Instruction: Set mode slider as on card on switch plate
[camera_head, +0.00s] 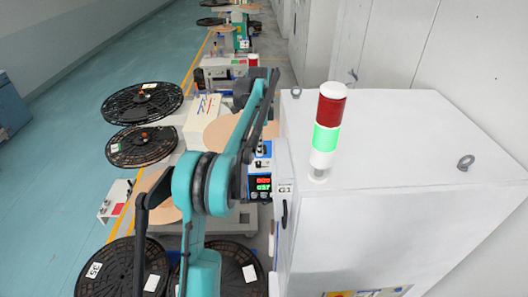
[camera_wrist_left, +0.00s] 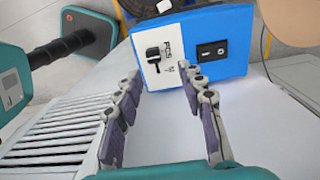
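In the left wrist view, a blue box (camera_wrist_left: 236,22) carries a white switch plate (camera_wrist_left: 176,48) on the face toward me. A black slider (camera_wrist_left: 153,56) with a light front sits on the plate's left part, with small dark lettering to its right. A black panel (camera_wrist_left: 212,50) with two small light marks is at the right of the same face. I cannot make out a card's setting. My left gripper (camera_wrist_left: 160,82) is open and empty, its fingers spread in front of the plate, apart from the slider. In the head view its fingers are not clear. My right gripper is not seen.
A large white cabinet (camera_head: 400,140) with a red-green-white signal light (camera_head: 325,130) fills the right of the head view. Black reels (camera_head: 142,103) stand at left. A red-green display (camera_head: 262,184) sits beside my arm. A slatted grey surface (camera_wrist_left: 60,130) lies left of the gripper.

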